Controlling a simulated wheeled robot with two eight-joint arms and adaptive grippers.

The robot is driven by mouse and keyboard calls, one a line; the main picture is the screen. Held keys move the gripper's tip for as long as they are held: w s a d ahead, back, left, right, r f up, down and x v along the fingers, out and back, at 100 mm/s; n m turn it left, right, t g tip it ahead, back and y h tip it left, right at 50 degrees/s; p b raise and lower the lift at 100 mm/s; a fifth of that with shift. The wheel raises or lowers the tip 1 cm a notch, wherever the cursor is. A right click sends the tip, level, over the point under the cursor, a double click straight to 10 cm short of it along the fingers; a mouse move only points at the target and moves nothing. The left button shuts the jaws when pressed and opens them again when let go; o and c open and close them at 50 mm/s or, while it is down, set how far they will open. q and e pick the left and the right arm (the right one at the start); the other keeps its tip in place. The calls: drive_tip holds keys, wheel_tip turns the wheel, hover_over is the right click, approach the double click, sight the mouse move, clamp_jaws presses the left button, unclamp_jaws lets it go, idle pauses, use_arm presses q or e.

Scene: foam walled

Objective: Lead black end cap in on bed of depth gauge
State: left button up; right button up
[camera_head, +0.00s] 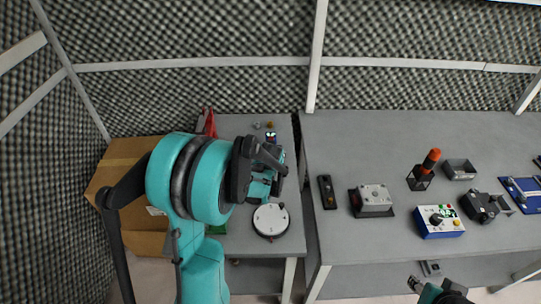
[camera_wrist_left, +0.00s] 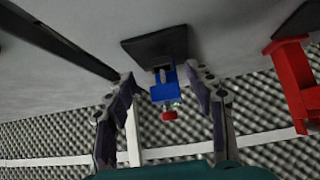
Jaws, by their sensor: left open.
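My left gripper (camera_head: 277,168) is over the smaller grey table in the head view. In the left wrist view its two fingers (camera_wrist_left: 164,84) are apart with nothing held between them. A blue device with a red knob (camera_wrist_left: 164,92) on a black square plate (camera_wrist_left: 155,46) shows between and beyond the fingertips. It may be the depth gauge; I cannot tell for sure. I cannot make out a black end cap. My right gripper (camera_head: 436,290) shows only partly at the bottom edge.
A red stand (camera_head: 207,123) is at the table's back left, also in the left wrist view (camera_wrist_left: 296,85). A round white dial (camera_head: 270,220) lies in front of my gripper. A cardboard box (camera_head: 120,165) is left. The right table holds a blue control box (camera_head: 438,221) and several other devices.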

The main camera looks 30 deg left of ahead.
use_arm(q)
drive_tip(key=v, duration=0.7)
drive_tip(key=shift+s, duration=0.1)
drive_tip(key=shift+c, duration=0.4)
